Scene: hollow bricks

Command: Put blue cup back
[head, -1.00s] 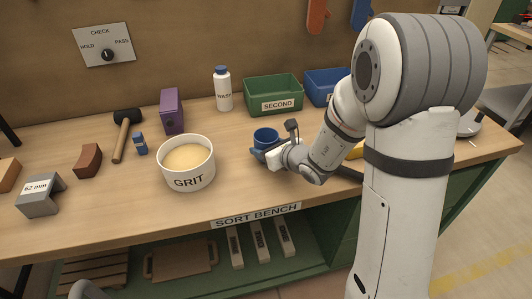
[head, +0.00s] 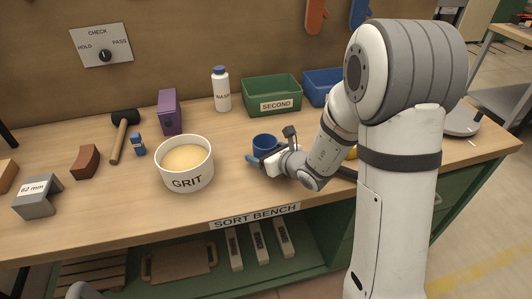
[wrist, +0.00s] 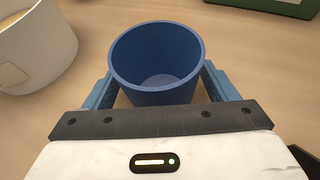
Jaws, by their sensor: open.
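The blue cup (head: 265,142) stands upright on the bench, right of the GRIT tub. The wrist view looks down into the cup (wrist: 157,65), and it appears empty. My gripper (head: 262,160) is open at the near side of the cup. In the wrist view, the blue fingers of my gripper (wrist: 158,82) lie to the left and right of the cup's lower part. The rim partly hides them, so I cannot tell whether they touch the cup.
The GRIT tub (head: 186,164) stands close on the left. A mallet (head: 122,137) and purple box (head: 170,111) are farther left. Bare bench lies between tub and cup.

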